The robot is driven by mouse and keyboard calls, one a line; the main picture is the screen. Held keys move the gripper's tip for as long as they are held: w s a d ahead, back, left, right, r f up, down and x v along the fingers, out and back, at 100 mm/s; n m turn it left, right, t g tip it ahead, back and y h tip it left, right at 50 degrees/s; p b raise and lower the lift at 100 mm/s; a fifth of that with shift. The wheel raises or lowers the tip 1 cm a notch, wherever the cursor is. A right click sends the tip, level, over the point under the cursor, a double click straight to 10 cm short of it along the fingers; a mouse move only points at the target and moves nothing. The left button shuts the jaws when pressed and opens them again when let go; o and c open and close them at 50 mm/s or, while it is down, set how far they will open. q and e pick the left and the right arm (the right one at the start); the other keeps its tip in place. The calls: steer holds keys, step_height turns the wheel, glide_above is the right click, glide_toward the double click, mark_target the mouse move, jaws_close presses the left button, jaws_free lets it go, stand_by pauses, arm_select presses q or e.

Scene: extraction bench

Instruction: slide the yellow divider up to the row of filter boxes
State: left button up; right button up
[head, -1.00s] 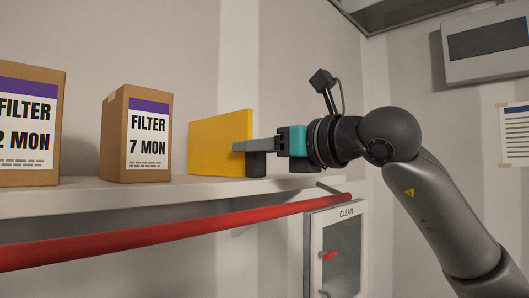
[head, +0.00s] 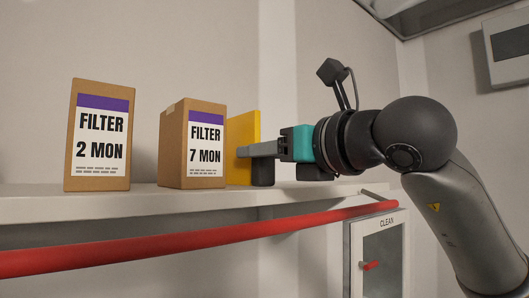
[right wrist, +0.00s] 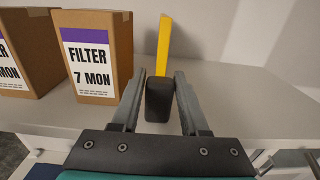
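The yellow divider (head: 244,128) stands upright on the shelf, just right of the FILTER 7 MON box (head: 194,145). It shows edge-on in the right wrist view (right wrist: 164,45), where a narrow strip of shelf separates it from the box. A dark block (right wrist: 159,99) is at its near side. My left gripper is not in view.
The boxes stand on the white shelf (head: 30,204). A red rail (head: 190,238) runs along below its front edge. A cabinet marked CLEAN (head: 381,258) is below on the right. Shelf right of the divider is clear in the right wrist view.

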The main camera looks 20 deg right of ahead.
steer(key=o, duration=0.4)
steer(key=shift+c, duration=0.2)
steer(key=shift+s, duration=0.1)
steer(key=shift+s+d, duration=0.2)
steer(key=shift+s, duration=0.1)
steer(key=b+v, duration=0.3)
steer(key=v, duration=1.1)
steer(key=shift+s, duration=0.2)
steer(key=shift+d, duration=0.1)
